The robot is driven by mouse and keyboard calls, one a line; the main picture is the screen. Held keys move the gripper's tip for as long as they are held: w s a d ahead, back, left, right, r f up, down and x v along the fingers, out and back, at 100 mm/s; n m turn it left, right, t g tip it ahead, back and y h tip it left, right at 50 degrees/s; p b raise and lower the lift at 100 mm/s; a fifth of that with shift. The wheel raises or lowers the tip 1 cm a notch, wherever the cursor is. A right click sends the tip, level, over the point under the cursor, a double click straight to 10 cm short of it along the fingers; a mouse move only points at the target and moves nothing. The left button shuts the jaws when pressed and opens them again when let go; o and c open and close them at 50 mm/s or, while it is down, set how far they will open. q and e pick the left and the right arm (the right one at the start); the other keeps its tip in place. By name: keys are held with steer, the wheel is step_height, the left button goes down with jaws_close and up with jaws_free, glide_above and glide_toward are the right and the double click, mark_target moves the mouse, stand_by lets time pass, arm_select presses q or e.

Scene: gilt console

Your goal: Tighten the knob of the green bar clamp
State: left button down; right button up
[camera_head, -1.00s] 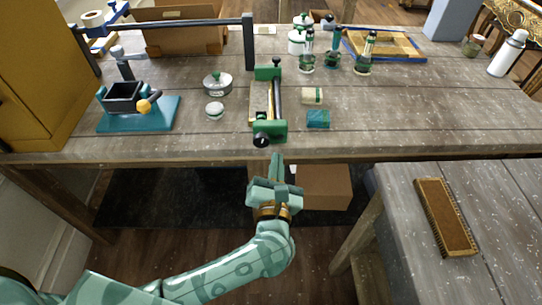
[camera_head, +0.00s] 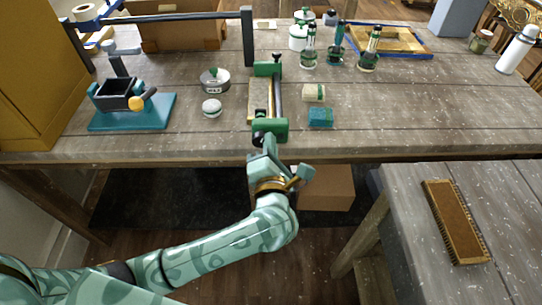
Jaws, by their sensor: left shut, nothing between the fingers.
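The green bar clamp (camera_head: 270,131) lies on the wooden workbench near its front edge. Its dark bar runs away from me to a green far jaw (camera_head: 267,69), and a pale wooden strip (camera_head: 257,98) lies along its left side. The black knob (camera_head: 258,138) at the clamp's near end is mostly hidden behind my fingers. My left gripper (camera_head: 268,146) is shut and empty, its fingertips at the near end of the clamp by the knob. I cannot tell whether they touch it. My right gripper is out of view.
Left of the clamp are a round tin (camera_head: 216,81), a small round container (camera_head: 212,108) and a teal-based device (camera_head: 133,111). Bottles (camera_head: 310,50) stand behind. The bench's right front is clear.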

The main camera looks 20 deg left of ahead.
arm_select(q)
steer(key=shift+w+a, duration=0.1)
steer(key=shift+w, duration=0.35)
steer(key=shift+s+a+f, duration=0.15)
steer(key=shift+a+f, duration=0.1)
steer(key=shift+f, duration=0.2)
stand_by(0.5)
steer(key=shift+d+f, duration=0.1)
steer(key=shift+f, duration=0.05)
steer(key=shift+d+f, duration=0.25)
steer(key=shift+f, duration=0.3)
steer(key=shift+d+r, duration=0.2)
steer(key=shift+d+r+p+v, duration=0.1)
steer(key=shift+p+v, duration=0.45)
steer(key=shift+v, duration=0.9)
steer(key=shift+d+r+p+v, duration=0.15)
steer(key=shift+p+v, duration=0.4)
steer(key=shift+v, duration=0.85)
